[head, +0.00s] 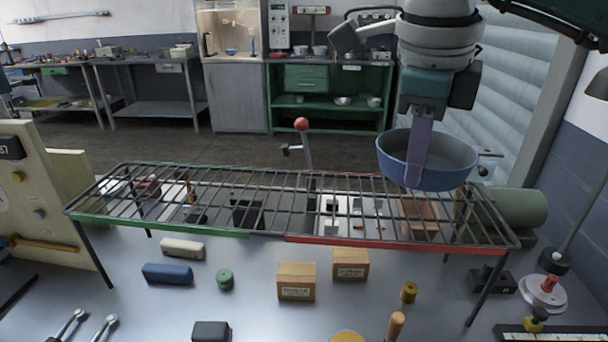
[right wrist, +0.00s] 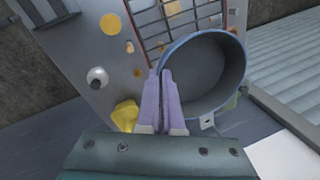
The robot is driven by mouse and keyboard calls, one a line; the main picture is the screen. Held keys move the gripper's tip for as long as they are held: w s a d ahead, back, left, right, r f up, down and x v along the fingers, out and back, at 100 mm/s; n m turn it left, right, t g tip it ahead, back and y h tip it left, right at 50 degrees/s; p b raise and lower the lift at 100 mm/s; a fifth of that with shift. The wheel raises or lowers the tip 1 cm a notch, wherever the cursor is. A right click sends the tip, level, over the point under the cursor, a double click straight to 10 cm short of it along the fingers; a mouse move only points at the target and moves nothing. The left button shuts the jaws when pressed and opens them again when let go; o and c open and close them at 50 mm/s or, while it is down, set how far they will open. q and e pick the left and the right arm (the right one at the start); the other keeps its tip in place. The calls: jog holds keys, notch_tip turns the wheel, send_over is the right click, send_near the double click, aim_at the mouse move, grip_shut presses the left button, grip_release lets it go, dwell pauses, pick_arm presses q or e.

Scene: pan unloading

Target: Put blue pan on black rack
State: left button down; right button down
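The blue pan (head: 452,174) is at the right end of the black wire rack (head: 390,243) in the head view, overlapping its far edge. I cannot tell whether its base touches the bars. My right gripper (head: 418,172) comes down from above, with its purple fingers at the pan's near wall. In the right wrist view the fingers (right wrist: 163,78) are close together on the rim of the pan (right wrist: 215,75), so the gripper looks shut on it. The rack's bars (right wrist: 165,25) show behind the pan there. My left gripper is out of view.
The rack's front edge is green on the left and red on the right; its top is clear elsewhere. A red-knobbed lever (head: 302,124) stands behind.

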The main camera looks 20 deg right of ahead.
jog(key=x, duration=0.2)
jog(key=a+x, duration=0.1)
jog(key=x, duration=0.1)
jog(key=s+p+x, duration=0.1)
jog(key=x, duration=0.1)
jog(key=shift+w+f, duration=0.1)
jog(key=shift+f, duration=0.85)
